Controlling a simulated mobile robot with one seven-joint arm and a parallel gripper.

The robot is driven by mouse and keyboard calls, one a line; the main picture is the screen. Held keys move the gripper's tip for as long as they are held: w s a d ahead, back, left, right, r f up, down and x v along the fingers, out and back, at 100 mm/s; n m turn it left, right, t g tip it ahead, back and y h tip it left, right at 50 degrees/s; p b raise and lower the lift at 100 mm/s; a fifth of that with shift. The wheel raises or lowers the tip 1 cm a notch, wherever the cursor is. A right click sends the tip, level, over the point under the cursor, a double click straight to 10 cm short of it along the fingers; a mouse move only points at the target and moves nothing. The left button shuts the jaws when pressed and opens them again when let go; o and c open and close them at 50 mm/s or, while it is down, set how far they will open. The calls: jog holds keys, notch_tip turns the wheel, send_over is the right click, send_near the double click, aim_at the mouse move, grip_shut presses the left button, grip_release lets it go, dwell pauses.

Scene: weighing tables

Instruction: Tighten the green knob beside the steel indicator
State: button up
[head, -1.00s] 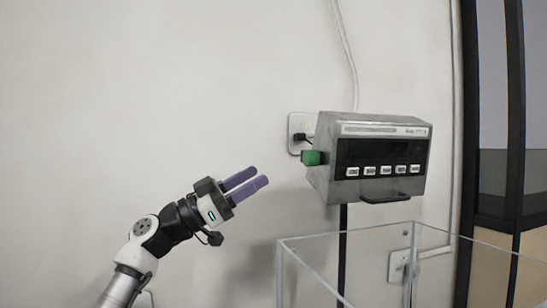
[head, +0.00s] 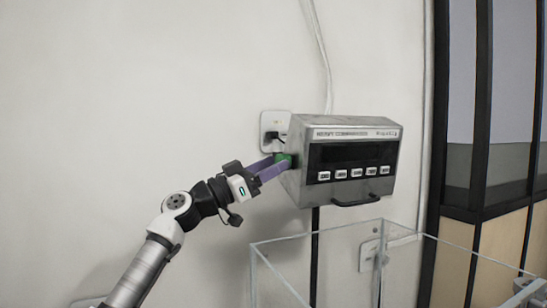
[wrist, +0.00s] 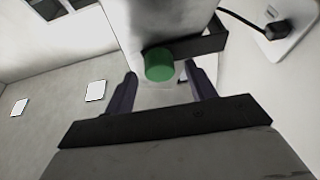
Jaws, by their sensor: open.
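The steel indicator (head: 335,205) is a grey metal box with a dark display and a row of white buttons, mounted on a post in front of the wall. The green knob (head: 283,160) sticks out from its left side; in the wrist view the knob (wrist: 159,65) shows as a short green cylinder beside a dark bracket. My gripper (head: 280,164) is open, its two purple fingers reaching to the knob. In the wrist view, my gripper (wrist: 160,80) has one finger on each side of the knob, with gaps visible. The knob is partly hidden by a finger in the head view.
A wall socket (head: 270,130) with a black plug sits just behind the knob. A clear-walled box (head: 290,238) stands below the indicator.

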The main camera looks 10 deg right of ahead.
jog(key=shift+w+d+r, duration=0.1)
jog(key=shift+d+r, duration=0.05)
jog(key=shift+d, duration=0.3)
jog(key=c, duration=1)
jog(key=shift+o, duration=0.2)
